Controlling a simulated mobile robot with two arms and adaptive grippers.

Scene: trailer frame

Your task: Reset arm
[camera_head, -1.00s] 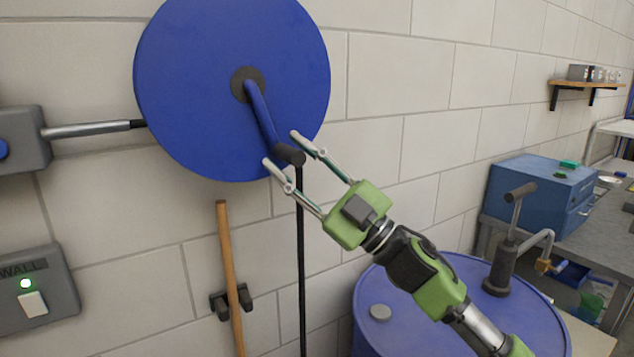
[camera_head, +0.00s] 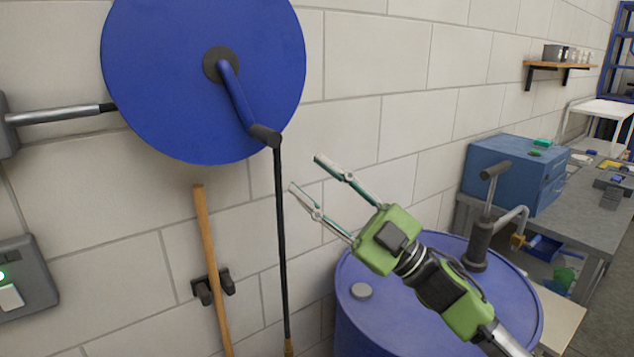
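My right gripper (camera_head: 304,172), green with thin metal fingers, is open and empty. It is in front of the wall, to the right of and a little below the crank handle (camera_head: 266,135), and apart from it. The crank arm runs down from the hub of a big blue disc (camera_head: 165,100) on the wall. My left gripper is not in view.
A blue drum (camera_head: 370,320) with a hand pump (camera_head: 481,235) stands below my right arm. A wooden pole (camera_head: 209,260) and a black hose (camera_head: 281,240) hang at the wall. A blue box (camera_head: 505,175) sits on a workbench at right. A shelf (camera_head: 560,66) is on the wall.

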